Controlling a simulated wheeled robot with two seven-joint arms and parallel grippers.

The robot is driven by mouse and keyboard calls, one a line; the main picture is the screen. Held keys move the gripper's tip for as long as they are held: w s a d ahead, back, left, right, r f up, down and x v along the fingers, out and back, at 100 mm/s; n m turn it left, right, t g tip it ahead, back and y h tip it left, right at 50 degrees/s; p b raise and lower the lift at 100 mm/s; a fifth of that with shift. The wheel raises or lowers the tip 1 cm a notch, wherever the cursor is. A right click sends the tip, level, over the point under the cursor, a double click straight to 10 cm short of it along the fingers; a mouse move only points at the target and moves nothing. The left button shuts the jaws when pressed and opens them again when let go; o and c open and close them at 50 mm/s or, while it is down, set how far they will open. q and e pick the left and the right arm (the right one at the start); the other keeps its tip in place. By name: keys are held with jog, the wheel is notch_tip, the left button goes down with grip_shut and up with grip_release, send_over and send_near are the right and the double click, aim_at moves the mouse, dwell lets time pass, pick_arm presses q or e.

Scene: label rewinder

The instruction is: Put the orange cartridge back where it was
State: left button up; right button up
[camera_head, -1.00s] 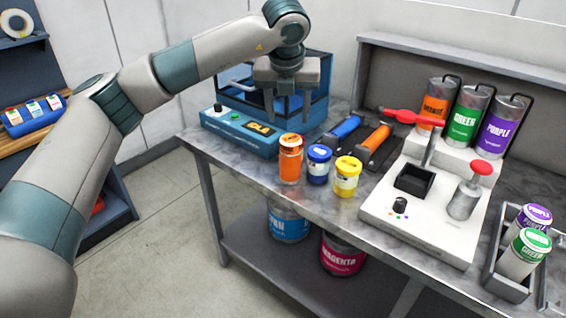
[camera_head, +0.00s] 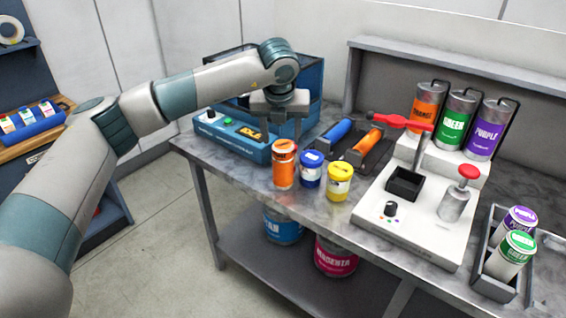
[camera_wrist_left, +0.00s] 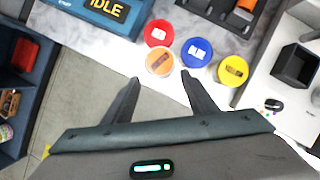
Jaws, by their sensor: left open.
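The orange cartridge (camera_head: 284,168) stands upright on the grey table, left of a blue cartridge (camera_head: 312,170) and a yellow cartridge (camera_head: 339,181). In the left wrist view its round orange top (camera_wrist_left: 160,62) lies just beyond my fingertips, roughly centred between them. A red-topped cartridge (camera_wrist_left: 158,33) is right behind it there and is hidden in the head view. My left gripper (camera_head: 284,132) is open and empty, above and behind the orange cartridge; its fingers also show in the left wrist view (camera_wrist_left: 160,78). My right gripper is not in view.
A blue machine (camera_head: 235,137) reading IDLE stands behind my left gripper. A white press (camera_head: 425,215) with a black square well (camera_head: 404,184) and red lever is to the right. A grey tray (camera_head: 487,262) at far right holds purple and green cartridges. Large orange, green and purple canisters stand behind.

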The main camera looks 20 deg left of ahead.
aim_at(282, 149)
pick_arm(q)
jog(key=shift+w+f, duration=0.15)
jog(key=shift+f, duration=0.35)
jog(key=p+x, duration=0.2)
jog(key=x, duration=0.2)
jog(key=shift+w+f, duration=0.2)
jog(key=shift+f, duration=0.3)
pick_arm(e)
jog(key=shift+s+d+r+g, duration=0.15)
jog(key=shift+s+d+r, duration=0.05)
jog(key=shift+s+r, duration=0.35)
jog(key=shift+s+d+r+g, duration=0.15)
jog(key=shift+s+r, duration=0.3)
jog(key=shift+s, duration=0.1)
pick_arm(q)
jog(key=shift+p+x, duration=0.95)
jog(key=shift+p, duration=0.2)
jog(key=shift+p+x, duration=0.55)
jog(key=shift+x, duration=0.55)
jog(key=shift+w+f, duration=0.3)
jog(key=shift+f, duration=0.25)
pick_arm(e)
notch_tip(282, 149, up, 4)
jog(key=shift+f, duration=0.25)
